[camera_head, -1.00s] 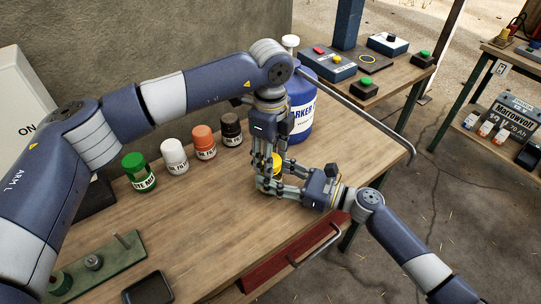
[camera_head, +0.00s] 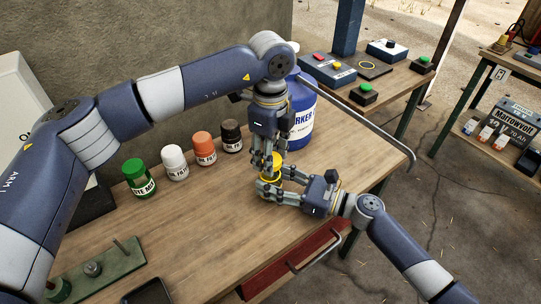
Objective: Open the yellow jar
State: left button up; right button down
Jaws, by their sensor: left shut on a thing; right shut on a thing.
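The yellow jar (camera_head: 297,178) is above the wooden workbench, mostly hidden by the fingers. My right gripper (camera_head: 276,187) comes from the right and is shut on the jar's body. My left gripper (camera_head: 268,163) reaches down from above and is shut on a yellow piece, the jar's lid (camera_head: 277,160). The lid shows between its fingers, just above the jar body. The fingers hide whether lid and body still touch.
Green (camera_head: 139,178), white (camera_head: 174,163), orange (camera_head: 204,149) and black (camera_head: 231,136) jars stand in a row behind. A large blue container (camera_head: 302,115) stands behind the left gripper. A metal bar (camera_head: 375,125) runs along the right. The front middle of the bench (camera_head: 200,225) is clear.

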pick_arm(q)
notch_tip(320, 180, up, 3)
jog(key=shift+r, duration=0.15)
pick_arm(e)
jog(key=shift+f, duration=0.1)
jog(key=c, duration=0.7)
grip_release()
jog(key=v, duration=1.2)
jog(key=shift+d, duration=0.1)
